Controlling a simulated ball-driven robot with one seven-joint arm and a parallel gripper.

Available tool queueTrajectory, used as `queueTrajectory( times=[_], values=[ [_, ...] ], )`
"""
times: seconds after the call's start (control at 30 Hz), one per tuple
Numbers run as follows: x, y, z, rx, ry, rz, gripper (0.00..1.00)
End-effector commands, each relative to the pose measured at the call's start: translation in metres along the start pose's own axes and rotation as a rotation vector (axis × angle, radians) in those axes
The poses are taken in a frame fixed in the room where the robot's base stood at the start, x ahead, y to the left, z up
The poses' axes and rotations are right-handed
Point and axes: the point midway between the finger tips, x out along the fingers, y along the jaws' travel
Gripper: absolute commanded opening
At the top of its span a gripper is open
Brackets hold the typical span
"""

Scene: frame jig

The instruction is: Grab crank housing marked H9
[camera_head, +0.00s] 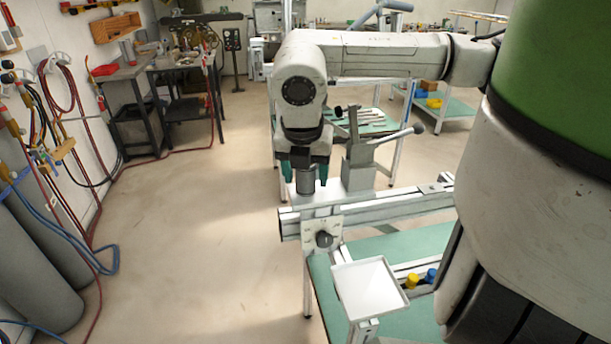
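My gripper (305,176) points down over the white end of the frame jig (380,207). Its two teal fingertips are spread apart. A short dark grey cylinder (306,184) shows between the fingers, with small gaps on both sides. I cannot tell whether it stands on the jig or belongs to the gripper. A grey block with a long lever (358,165) stands just right of the gripper. A pale plate with a dark knob (323,239) is on the jig's front end. No H9 mark is legible, so I cannot tell which part is the crank housing.
A white square tray (371,288) stands in front of the jig, with yellow (411,281) and blue (431,275) knobs at its right. A green-topped table (412,243) lies beneath. The floor (190,250) at left is clear. Hoses and gas cylinders line the left wall.

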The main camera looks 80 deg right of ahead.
Motion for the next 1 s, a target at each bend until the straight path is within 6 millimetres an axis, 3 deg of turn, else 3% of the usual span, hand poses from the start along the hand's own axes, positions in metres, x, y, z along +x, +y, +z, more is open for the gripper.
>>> queueTrajectory(
  times=[0.07, 0.5, 0.83, 1.0],
  values=[
    [0.000, 0.000, 0.000, 0.000, 0.000, 0.000, 0.53],
    [0.000, 0.000, 0.000, 0.000, 0.000, 0.000, 0.11],
    [-0.003, 0.000, 0.001, 0.001, -0.001, 0.000, 0.10],
    [-0.015, 0.000, 0.005, 0.001, -0.003, 0.000, 0.10]
  ],
)
